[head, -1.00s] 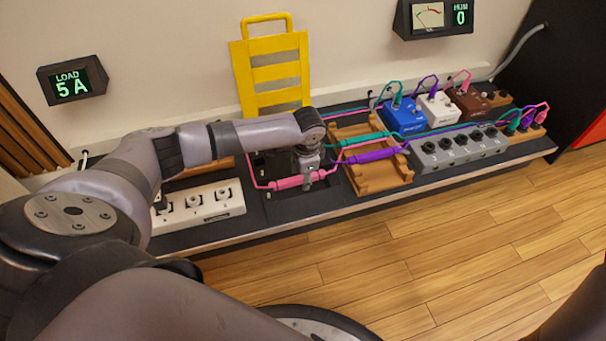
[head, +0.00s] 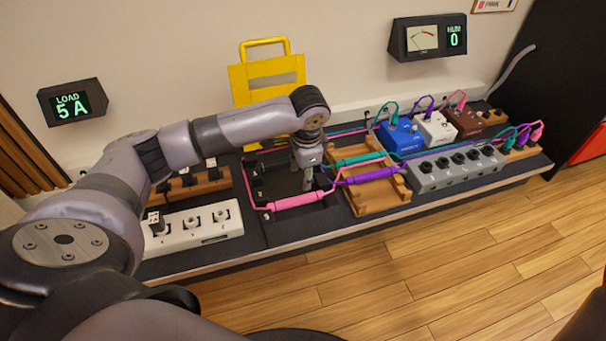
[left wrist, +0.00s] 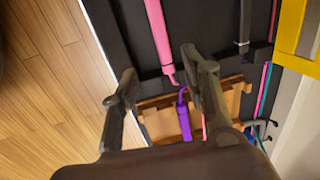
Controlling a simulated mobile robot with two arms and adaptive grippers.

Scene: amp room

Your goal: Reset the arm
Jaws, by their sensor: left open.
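My left gripper (head: 306,162) is open and points down over the black board, just behind and above the pink cable connector (head: 294,201). The connector lies across a dark recessed area on the board. In the left wrist view my two fingers (left wrist: 157,65) stand apart with nothing gripped between them. The pink connector (left wrist: 157,35) lies beyond the fingertips there, and a purple connector (left wrist: 184,122) shows between the fingers lower down. My left arm (head: 225,130) reaches in from the left. My right gripper is not in view.
A wooden rack (head: 378,195) holds teal and purple connectors right of the gripper. A grey socket box (head: 455,170), several pedals and cables stand farther right. A white power strip (head: 200,228) is at left. A yellow panel (head: 267,78) leans on the wall. The floor in front is clear.

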